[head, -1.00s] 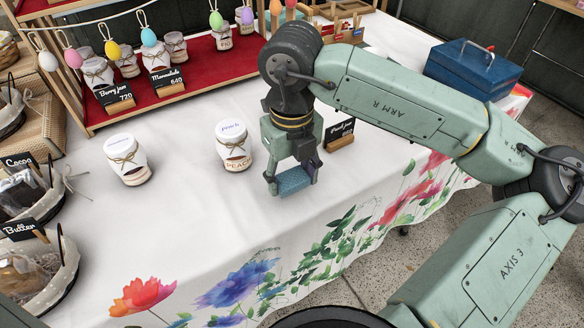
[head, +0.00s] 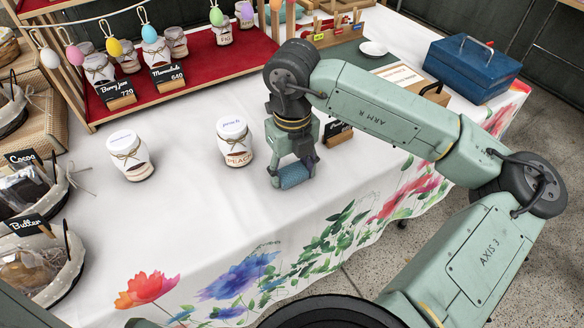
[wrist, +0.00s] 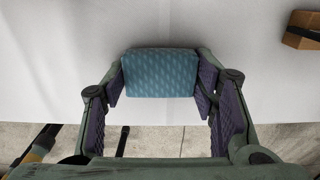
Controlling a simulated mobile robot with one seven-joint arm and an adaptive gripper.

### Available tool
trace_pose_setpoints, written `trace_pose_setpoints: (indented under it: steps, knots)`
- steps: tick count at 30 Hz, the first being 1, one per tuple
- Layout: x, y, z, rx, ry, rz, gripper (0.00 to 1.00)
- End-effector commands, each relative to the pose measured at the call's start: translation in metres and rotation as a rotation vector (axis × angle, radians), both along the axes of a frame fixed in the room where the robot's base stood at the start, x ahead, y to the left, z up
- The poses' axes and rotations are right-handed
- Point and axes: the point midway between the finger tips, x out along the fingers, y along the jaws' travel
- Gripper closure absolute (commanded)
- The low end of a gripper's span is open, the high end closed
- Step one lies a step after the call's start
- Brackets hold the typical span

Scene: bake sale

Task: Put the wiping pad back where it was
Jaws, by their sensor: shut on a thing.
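The wiping pad (head: 293,175) is a small blue patterned block. My gripper (head: 291,172) is shut on it, over the white tablecloth near the table's front edge. In the wrist view the pad (wrist: 160,74) sits between the purple-lined fingers of my gripper (wrist: 160,92), with the white cloth behind it. I cannot tell whether the pad touches the cloth.
A peach jar (head: 235,143) stands left of my gripper, and another jar (head: 130,156) farther left. A small sign (head: 338,133) stands just behind my gripper, partly hidden. A blue toolbox (head: 472,68) is at the back right. The cloth in front is clear.

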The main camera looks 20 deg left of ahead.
Motion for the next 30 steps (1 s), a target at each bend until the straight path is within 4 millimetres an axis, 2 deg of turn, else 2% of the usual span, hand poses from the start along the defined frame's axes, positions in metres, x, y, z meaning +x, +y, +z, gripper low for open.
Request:
trace_pose_setpoints:
  steps: [1,9,18,23,26,30]
  knots:
    - [0.0,0.0,-0.001,0.0,0.0,0.0,0.46]
    - [0.0,0.0,0.0,0.0,0.0,0.0,0.28]
    - [0.0,0.0,0.0,0.0,0.0,0.0,0.27]
    - [0.001,0.0,0.008,0.0,-0.002,-0.001,0.27]
    - [0.001,0.0,0.024,-0.001,-0.006,-0.001,0.27]
    - [0.0,0.0,0.055,-0.001,-0.006,-0.001,0.27]
